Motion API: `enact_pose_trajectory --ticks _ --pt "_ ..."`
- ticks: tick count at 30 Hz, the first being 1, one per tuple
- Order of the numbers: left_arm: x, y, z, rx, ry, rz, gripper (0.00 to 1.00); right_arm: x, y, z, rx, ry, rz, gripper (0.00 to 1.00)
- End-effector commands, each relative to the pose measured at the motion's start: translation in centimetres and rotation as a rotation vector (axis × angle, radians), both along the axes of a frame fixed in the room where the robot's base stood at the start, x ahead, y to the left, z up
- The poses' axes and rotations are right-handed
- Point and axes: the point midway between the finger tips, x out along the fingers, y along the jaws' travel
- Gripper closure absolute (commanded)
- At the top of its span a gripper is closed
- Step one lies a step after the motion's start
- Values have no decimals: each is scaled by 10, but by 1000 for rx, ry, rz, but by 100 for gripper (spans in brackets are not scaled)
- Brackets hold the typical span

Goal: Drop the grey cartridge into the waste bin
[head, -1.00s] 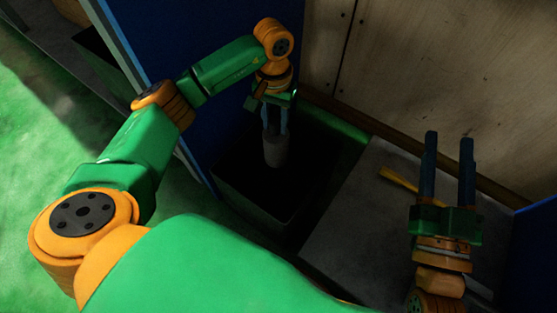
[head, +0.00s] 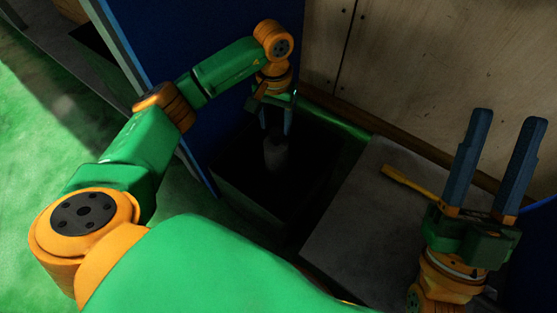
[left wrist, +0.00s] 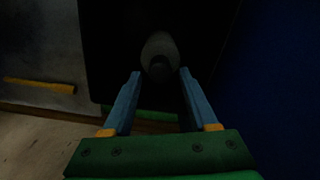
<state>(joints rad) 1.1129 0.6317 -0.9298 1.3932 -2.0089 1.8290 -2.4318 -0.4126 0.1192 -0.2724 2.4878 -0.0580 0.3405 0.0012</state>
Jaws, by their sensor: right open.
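The grey cartridge (head: 275,155) is a dim grey cylinder inside the dark mouth of the waste bin (head: 262,208), below my left gripper (head: 275,128). In the left wrist view, the cartridge (left wrist: 160,52) shows end-on just beyond the fingertips, apart from both, over the black interior. I cannot tell whether it touches the bin floor. My left gripper (left wrist: 158,74) is open and points down over the bin. My right gripper (head: 508,118) is open and empty at the right, pointing up in the picture, away from the bin.
A grey surface (head: 365,235) lies right of the bin, with a yellow-handled tool (head: 405,182) on it. A blue panel (head: 185,70) stands behind and left of the bin. A wooden wall (head: 430,80) closes off the back right.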

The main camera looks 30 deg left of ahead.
Motion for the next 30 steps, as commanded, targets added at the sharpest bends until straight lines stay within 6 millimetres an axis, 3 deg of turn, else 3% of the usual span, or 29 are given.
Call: enact_pose_trajectory --ticks 11,14,22,30 --pt "0 0 0 1 1 0 25 1 0 0 -1 6 0 50" --pt "0 0 6 1 1 0 25 11 0 -9 -18 75 -9 50" --pt "0 0 32 0 -1 0 25 51 0 -68 -107 446 -42 50" --pt "0 0 57 0 0 0 25 63 -7 -140 -191 823 -72 50"
